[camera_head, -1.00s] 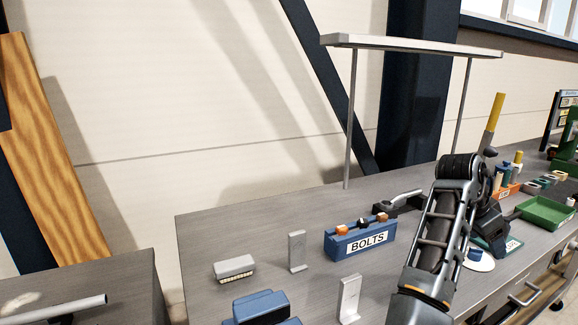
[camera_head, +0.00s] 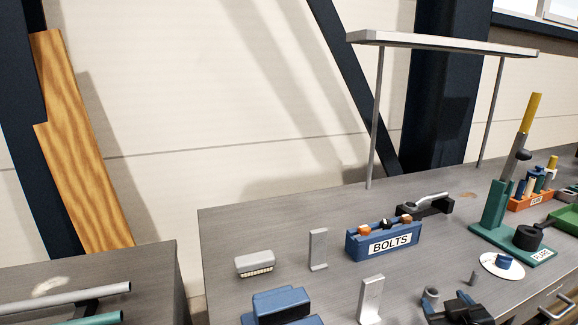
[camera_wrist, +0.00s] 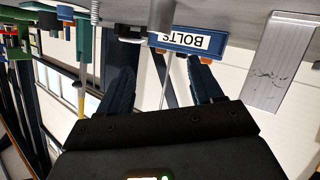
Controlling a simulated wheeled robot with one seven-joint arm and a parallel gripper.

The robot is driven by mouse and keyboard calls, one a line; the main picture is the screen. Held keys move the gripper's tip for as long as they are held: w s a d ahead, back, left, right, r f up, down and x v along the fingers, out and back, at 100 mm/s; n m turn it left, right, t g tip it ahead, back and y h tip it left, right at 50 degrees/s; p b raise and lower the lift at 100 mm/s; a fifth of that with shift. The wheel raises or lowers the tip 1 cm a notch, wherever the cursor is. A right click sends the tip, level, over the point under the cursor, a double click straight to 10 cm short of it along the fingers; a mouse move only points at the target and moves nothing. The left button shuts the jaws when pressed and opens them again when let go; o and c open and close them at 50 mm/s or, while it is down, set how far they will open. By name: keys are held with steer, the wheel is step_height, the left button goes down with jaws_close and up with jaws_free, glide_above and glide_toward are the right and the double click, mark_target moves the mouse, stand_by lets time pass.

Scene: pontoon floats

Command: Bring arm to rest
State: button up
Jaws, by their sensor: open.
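My gripper (camera_wrist: 163,68) shows in the wrist view with its two dark fingers spread apart and nothing between them. The wrist view is upside down, and the blue bin labelled BOLTS (camera_wrist: 186,41) appears beyond the fingertips, apart from them. In the head view the same blue bin (camera_head: 352,243) stands on the grey bench (camera_head: 235,225), with orange and black pieces in its top. A dark shape (camera_head: 462,310) shows at the bottom edge of the head view; I cannot tell whether it is part of my arm.
Grey upright plates (camera_head: 318,250), a brush (camera_head: 254,262) and blue blocks (camera_head: 280,302) stand nearer. A lamp frame (camera_head: 440,42) rises behind. Bare bench lies at the back left.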

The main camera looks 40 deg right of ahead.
steer(key=s+a+f+n+t+y, duration=0.1)
steer(key=s+a+n+t+y, duration=0.2)
steer(key=a, duration=0.6)
steer(key=s+a+f+n+t+y, duration=0.1)
steer(key=s+a+f+n+y, duration=0.2)
steer(key=a, duration=0.7)
steer(key=s+a+r+t+y, duration=0.2)
steer(key=s+a+r+y, duration=0.2)
steer(key=s+a+r, duration=0.4)
steer(key=s+a, duration=0.3)
steer(key=a, duration=0.1)
steer(key=shift+s+y+b, duration=0.2)
steer(key=shift+y+b, duration=0.2)
